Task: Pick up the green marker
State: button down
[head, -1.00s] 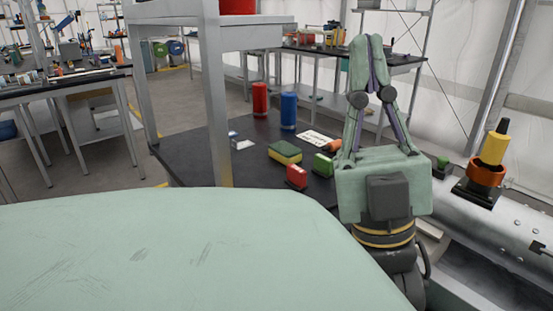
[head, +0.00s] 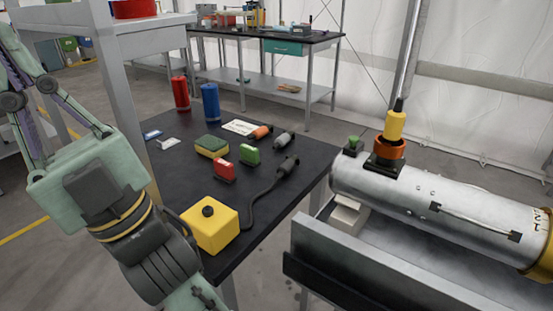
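A small green block-shaped marker (head: 249,155) with a dark base stands on the black tabletop (head: 190,180). It is just right of and behind a similar red one (head: 224,171). A second green item, a small knob (head: 353,142) on a black base, sits by the metal cylinder; I cannot tell for sure which one the task names. My gripper (head: 8,52) is at the left edge, pointing up, well left of both and apart from everything. Its fingers draw together with no object visible between them; the tips are partly cut off by the frame.
Around the marker lie a green-yellow sponge (head: 211,146), an orange-tipped tool (head: 260,132) and a dark cabled tool (head: 287,166). A yellow box (head: 210,228) stands at the front. Red (head: 180,94) and blue (head: 210,102) cans stand behind. A shelf post (head: 125,95) rises at left.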

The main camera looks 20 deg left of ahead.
aim_at(250, 156)
jog(key=j+u, duration=0.4)
jog(key=u, duration=0.25)
jog(key=j+z, duration=0.45)
jog(key=z, duration=0.25)
jog(key=k+j+z, duration=0.15)
jog(key=z, duration=0.2)
jog(key=k+j+z, duration=0.15)
jog(key=j, duration=0.25)
jog(key=k+j+z, duration=0.15)
jog(key=j, duration=0.2)
jog(key=k+j+z, duration=0.15)
jog(key=k+j, duration=0.3)
jog(key=j, duration=0.2)
jog(key=k+j, duration=0.3)
jog(key=j, duration=0.15)
jog(key=k+j+z, duration=0.1)
jog(key=k+j, duration=0.25)
jog(key=j, duration=0.15)
jog(key=k+j, duration=0.3)
jog(key=j, duration=0.15)
jog(key=i, duration=0.5)
